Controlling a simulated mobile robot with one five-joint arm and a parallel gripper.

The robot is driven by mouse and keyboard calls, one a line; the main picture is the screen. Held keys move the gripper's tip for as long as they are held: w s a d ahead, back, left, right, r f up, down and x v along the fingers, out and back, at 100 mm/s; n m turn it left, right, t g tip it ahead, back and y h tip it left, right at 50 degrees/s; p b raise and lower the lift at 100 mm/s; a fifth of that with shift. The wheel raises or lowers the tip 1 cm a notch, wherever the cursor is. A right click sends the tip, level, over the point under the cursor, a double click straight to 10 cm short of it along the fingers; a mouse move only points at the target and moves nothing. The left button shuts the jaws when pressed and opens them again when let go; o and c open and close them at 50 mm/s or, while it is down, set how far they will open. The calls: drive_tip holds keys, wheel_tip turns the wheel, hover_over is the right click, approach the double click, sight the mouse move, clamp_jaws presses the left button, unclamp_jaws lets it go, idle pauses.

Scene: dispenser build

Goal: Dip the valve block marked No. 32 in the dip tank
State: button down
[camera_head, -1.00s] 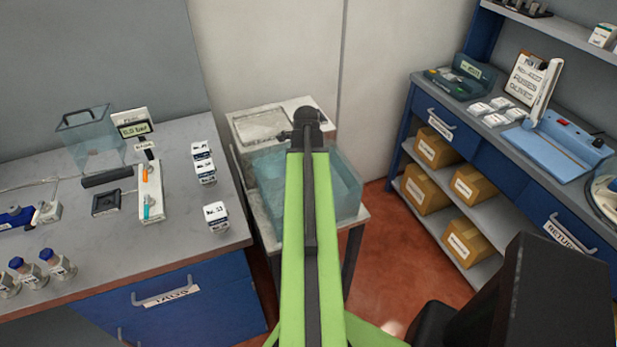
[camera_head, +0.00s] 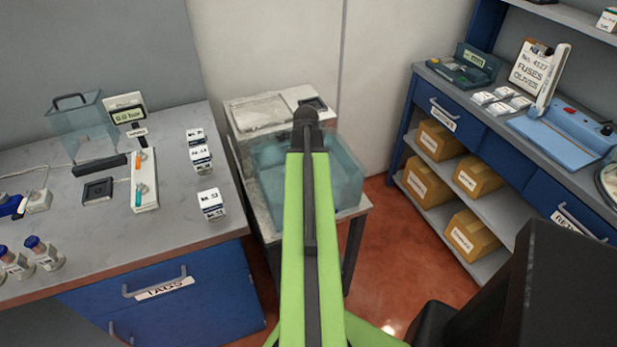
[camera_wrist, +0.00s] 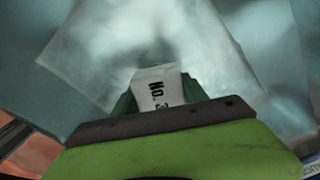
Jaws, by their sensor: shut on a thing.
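My gripper (camera_wrist: 160,98) shows in the wrist view, shut on a white valve block (camera_wrist: 158,88) with dark green sides beside it. Its label reads "No. 3" and the rest is cut off by the gripper. The dip tank (camera_head: 343,190) is a see-through teal box on a small stand in the middle of the head view. My arm reaches over it and hides my gripper there. In the wrist view, pale teal tank surfaces (camera_wrist: 225,50) surround the block. I cannot tell whether it touches any liquid.
Several white labelled blocks, one near the front (camera_head: 211,204), stand on the left bench (camera_head: 190,225). A pale tray (camera_head: 262,113) lies behind the tank. At right, a blue shelf unit (camera_head: 488,140) holds cardboard boxes (camera_head: 472,236). Red floor (camera_head: 400,250) is clear between them.

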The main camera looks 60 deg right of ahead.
drive_tip(key=shift+f+b, duration=0.45)
drive_tip(key=shift+f, duration=0.05)
drive_tip(key=c, duration=0.5)
unclamp_jaws()
wheel_tip(320, 180, up, 18)
drive_tip(key=p, duration=1.7)
drive_tip(key=shift+f, duration=0.25)
